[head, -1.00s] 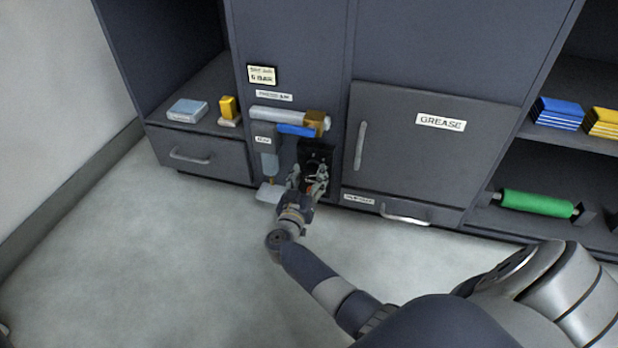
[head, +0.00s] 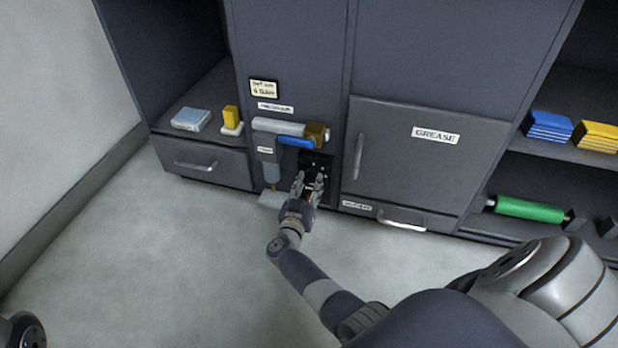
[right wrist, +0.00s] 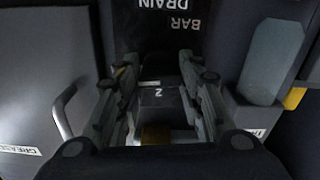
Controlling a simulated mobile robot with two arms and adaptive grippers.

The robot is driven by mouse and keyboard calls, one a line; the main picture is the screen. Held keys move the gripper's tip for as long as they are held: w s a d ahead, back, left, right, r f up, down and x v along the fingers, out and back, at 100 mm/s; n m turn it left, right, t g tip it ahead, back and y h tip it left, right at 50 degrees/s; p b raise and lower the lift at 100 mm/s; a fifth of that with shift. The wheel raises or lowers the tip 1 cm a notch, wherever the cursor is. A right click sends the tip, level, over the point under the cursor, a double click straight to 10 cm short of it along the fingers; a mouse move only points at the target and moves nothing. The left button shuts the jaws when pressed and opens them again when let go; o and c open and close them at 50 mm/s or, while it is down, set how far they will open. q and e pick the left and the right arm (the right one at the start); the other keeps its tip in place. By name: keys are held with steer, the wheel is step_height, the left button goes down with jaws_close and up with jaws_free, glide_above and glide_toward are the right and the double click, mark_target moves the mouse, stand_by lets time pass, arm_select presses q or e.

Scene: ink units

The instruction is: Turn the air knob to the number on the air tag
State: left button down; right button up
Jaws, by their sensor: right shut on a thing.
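The air tag (head: 264,88) is a small white card in a dark frame, high on the narrow panel. Its print is small and seems to read 6 BAR. My right gripper (head: 311,181) is at the dark air panel (head: 317,160) below the blue lever. It is shut on the air knob, which the fingers mostly hide in the head view. In the right wrist view the fingers (right wrist: 165,78) flank a dark knob (right wrist: 165,95) with a pale mark like a 2. The words DRAIN and BAR show upside down behind it. My left gripper is not in view.
A grey pipe (head: 278,127) with a brass end and blue lever (head: 297,141) sits just above the gripper. A filter bowl (head: 271,172) hangs close on the left. The GREASE door (head: 430,165) is at the right. The floor in front is clear.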

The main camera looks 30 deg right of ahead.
steer(key=shift+m, duration=0.8)
steer(key=o, duration=1.1)
steer(key=shift+c, duration=0.2)
steer(key=shift+n, duration=0.3)
